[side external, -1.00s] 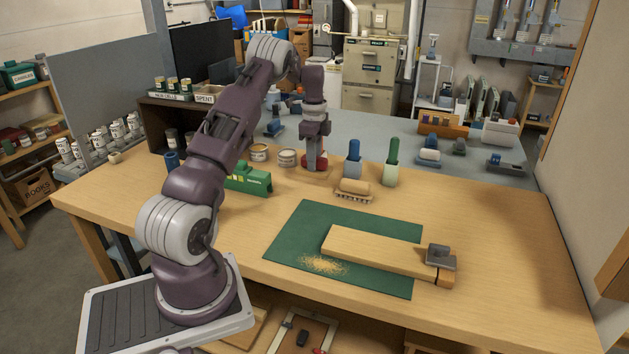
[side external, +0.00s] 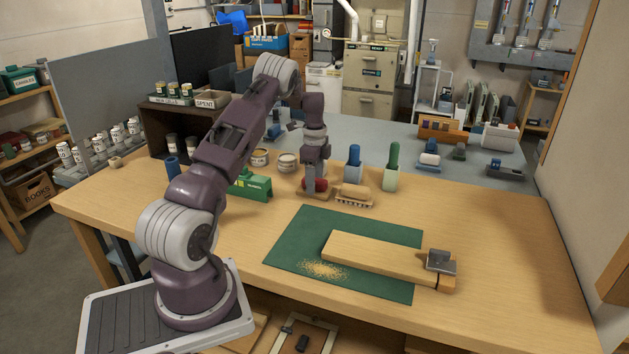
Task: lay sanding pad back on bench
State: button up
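The sanding pad (side external: 314,196) has a red top and a flat tan base. It is at my gripper (side external: 315,183), whose fingers point down around the red top and appear shut on it. The fingers partly hide the pad. The pad looks level, at or just above the wooden bench (side external: 500,225); I cannot tell whether its base touches. It is just left of a wooden bristle brush (side external: 355,194) and behind the green mat (side external: 290,250).
A board (side external: 375,255) with a grey clamp (side external: 441,261) lies on the mat near sawdust (side external: 323,269). The bench's right side is clear.

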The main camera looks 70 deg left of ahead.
notch_tip(320, 180, up, 11)
jog(key=w+d+r+n+t, duration=0.1)
jog(key=d+r+n+t, duration=0.15)
jog(key=d+r, duration=1)
jog(key=s+d+r+n, duration=0.1)
jog(key=s+d+r, duration=0.2)
jog(key=d, duration=0.5)
jog(key=s+d+r+n, duration=0.2)
jog(key=s+d+r, duration=0.1)
jog(key=d, duration=0.5)
jog(key=s+d+f+n+t, duration=0.3)
jog(key=s+d+f, duration=0.1)
jog(key=s+d, duration=0.9)
jog(key=s, duration=0.4)
jog(key=shift+s+f, duration=0.15)
jog(key=shift+s, duration=0.15)
